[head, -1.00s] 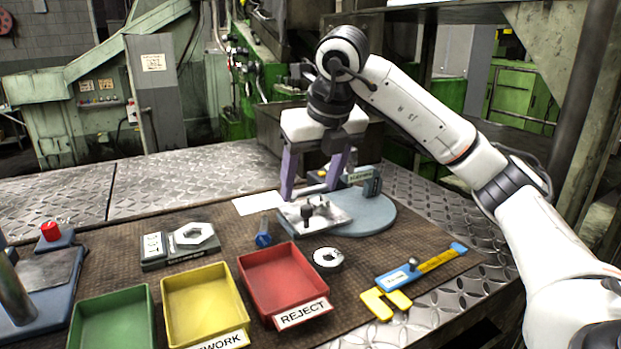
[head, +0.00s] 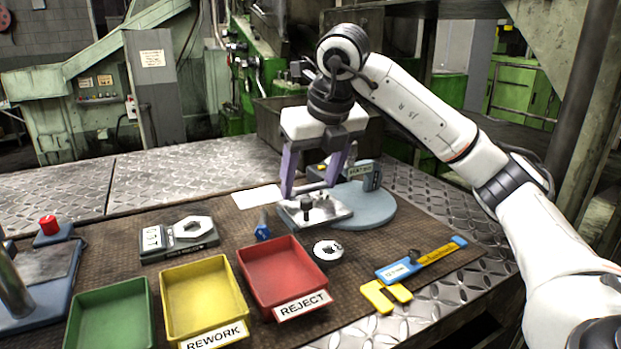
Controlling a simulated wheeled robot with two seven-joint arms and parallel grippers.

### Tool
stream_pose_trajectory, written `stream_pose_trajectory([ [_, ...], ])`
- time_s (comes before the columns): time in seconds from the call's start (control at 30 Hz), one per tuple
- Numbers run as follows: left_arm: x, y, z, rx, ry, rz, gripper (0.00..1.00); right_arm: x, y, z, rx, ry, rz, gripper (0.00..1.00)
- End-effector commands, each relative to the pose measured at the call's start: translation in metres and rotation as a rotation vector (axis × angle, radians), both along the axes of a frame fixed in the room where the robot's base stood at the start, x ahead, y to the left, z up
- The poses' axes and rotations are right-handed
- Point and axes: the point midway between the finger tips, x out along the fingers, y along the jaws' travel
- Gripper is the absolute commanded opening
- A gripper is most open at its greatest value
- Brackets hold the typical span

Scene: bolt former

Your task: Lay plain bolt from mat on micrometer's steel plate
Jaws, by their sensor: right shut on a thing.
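My right gripper (head: 309,190) reaches down over the micrometer from the right, its two purple fingers shut on a plain bolt. The plain bolt (head: 308,188) is a grey metal rod lying roughly level between the fingertips. It is just above or on the back part of the micrometer's steel plate (head: 335,211); I cannot tell whether it touches. The plate has a small dark knob (head: 306,204) at its front. The micrometer's round blue-grey base (head: 378,212) shows to the right of the plate. My left gripper is out of view.
A blue bolt-like piece (head: 262,226) stands left of the plate. Red (head: 281,270), yellow (head: 205,300) and green (head: 110,318) bins line the mat's front. A white card (head: 257,197) lies behind.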

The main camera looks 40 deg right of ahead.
Motion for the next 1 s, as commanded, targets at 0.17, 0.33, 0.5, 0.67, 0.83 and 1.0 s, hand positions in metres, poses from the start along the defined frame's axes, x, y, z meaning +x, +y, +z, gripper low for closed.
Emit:
stream_pose_trajectory([
  [0.17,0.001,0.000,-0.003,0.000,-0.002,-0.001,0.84,0.000,0.000,-0.004,0.000,-0.001,-0.001,0.33],
  [0.33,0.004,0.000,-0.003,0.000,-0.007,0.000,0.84,0.000,0.000,-0.007,0.000,-0.002,-0.001,0.33],
  [0.5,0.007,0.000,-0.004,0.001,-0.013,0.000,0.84,0.000,0.000,-0.011,0.000,-0.001,-0.001,0.33],
  [0.67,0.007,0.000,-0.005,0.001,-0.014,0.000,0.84,0.000,0.000,-0.013,0.000,-0.001,-0.001,0.33],
  [0.83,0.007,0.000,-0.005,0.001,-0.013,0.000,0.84,0.000,0.000,-0.012,0.000,-0.001,-0.001,0.84],
  [1.0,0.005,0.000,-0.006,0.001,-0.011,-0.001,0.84,0.000,0.000,-0.012,0.000,-0.001,-0.001,0.84],
])
